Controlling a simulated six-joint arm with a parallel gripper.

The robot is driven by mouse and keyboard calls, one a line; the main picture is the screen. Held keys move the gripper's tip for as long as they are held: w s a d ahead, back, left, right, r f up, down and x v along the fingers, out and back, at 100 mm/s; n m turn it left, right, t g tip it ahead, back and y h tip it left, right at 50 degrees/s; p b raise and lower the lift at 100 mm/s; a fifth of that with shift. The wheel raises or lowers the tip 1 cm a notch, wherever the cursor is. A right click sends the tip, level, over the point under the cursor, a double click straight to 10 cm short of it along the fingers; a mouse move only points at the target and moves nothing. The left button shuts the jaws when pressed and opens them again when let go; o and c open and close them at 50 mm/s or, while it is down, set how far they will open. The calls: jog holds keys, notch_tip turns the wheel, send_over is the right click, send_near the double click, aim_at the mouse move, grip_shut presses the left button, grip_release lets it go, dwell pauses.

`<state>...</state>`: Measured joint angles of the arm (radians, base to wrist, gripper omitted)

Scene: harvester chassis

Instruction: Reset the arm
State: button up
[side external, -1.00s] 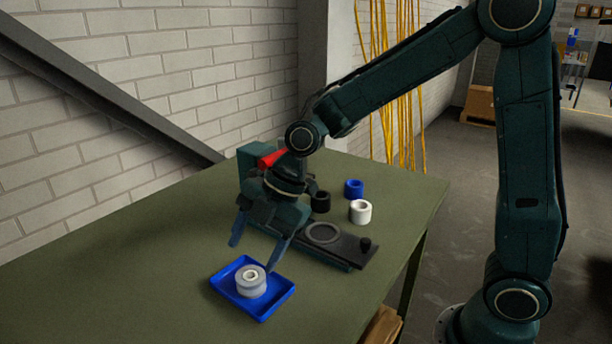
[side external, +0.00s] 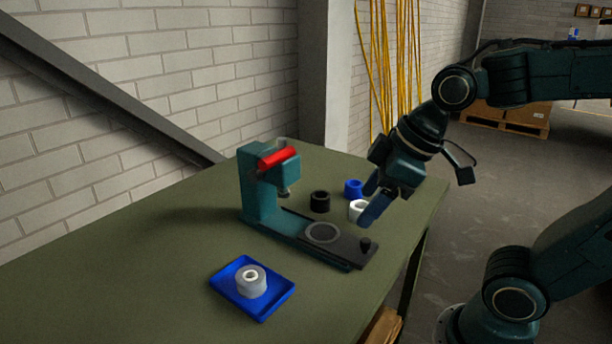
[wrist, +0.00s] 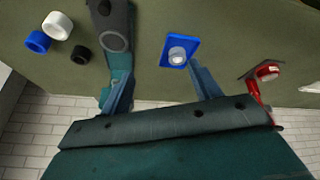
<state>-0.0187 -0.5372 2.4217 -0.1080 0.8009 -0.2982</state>
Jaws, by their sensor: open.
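My gripper (side external: 371,197) is raised above the right part of the green table, beside the white ring, with its fingers pointing down and left. It is open, and the wrist view shows its two blue fingers (wrist: 163,88) spread apart with nothing between them. In the side view, the near finger partly covers the white ring (side external: 356,208). The teal press (side external: 258,197) with a red handle (side external: 277,158) stands on the table to the left of my gripper, apart from it. A grey-white ring-shaped part (side external: 251,281) sits in the blue tray (side external: 276,302) at the front.
A blue ring (side external: 353,187) and a black ring (side external: 320,201) stand behind the press's dark slide plate (side external: 350,246). Yellow cables (side external: 385,70) hang behind the table. The left part of the table (side external: 120,270) is clear. The wrist view shows a red object (wrist: 266,72) at the right.

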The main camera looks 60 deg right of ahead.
jog(key=s+d+m, duration=0.1)
jog(key=s+m, duration=0.2)
jog(key=s+d+m+h, duration=0.1)
jog(key=s, duration=0.1)
jog(key=shift+s+d+r+m, duration=0.15)
jog(key=shift+d+m, duration=0.15)
jog(key=shift+m, duration=0.1)
